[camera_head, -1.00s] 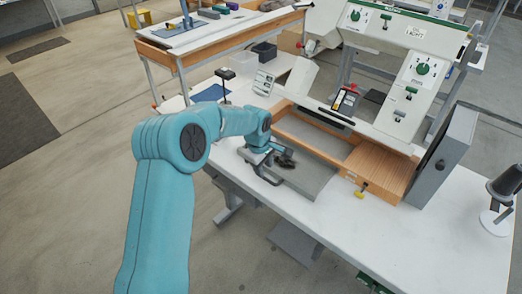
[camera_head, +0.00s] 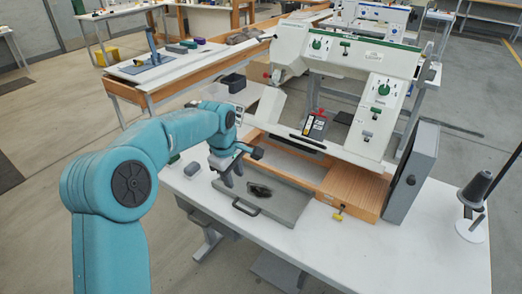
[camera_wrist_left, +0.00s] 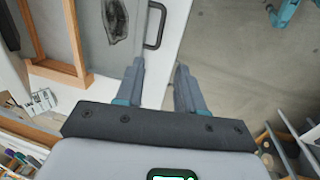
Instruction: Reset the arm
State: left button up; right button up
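My left arm comes in from the left in the head view, with its gripper (camera_head: 232,172) above the left part of a grey tray (camera_head: 285,205). In the left wrist view the two fingers (camera_wrist_left: 160,68) stand apart with nothing between them, so the gripper is open and empty. The tray has a dark handle (camera_head: 246,207) at its front, and a dark, irregular piece (camera_head: 259,190) lies on it. The wrist view shows the handle (camera_wrist_left: 155,25) just beyond the fingertips, not gripped. My right gripper does not show in the head view.
A thread cone (camera_head: 474,188) stands at the right. The white table's front (camera_head: 360,240) is clear.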

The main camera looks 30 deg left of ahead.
pick_arm(q)
jog(key=shift+d+f, duration=0.1)
jog(key=s+d+f+m+g+h, duration=0.1)
jog(key=s+d+f+g, duration=0.2)
jog(key=f, duration=0.4)
jog(key=s+d+f+m, duration=0.1)
jog(key=s+d+f, duration=0.3)
jog(key=d+f, duration=0.2)
jog(key=s+d+f+m+g+h, duration=0.1)
jog(key=s+d+f+g, duration=0.2)
jog(key=f, duration=0.4)
jog(key=s+d+f+m+t+h, duration=0.1)
jog(key=s+d+f+m+t, duration=0.1)
jog(key=s+d+f+m, duration=0.3)
jog(key=s+d+f+m+t, duration=0.2)
jog(key=s+d+f+m, duration=0.2)
jog(key=s, duration=0.7)
jog(key=d+m, duration=0.2)
jog(key=m, duration=0.1)
jog(key=shift+d+f+h, duration=0.3)
jog(key=shift+f+h, duration=0.1)
jog(key=shift+a, duration=0.1)
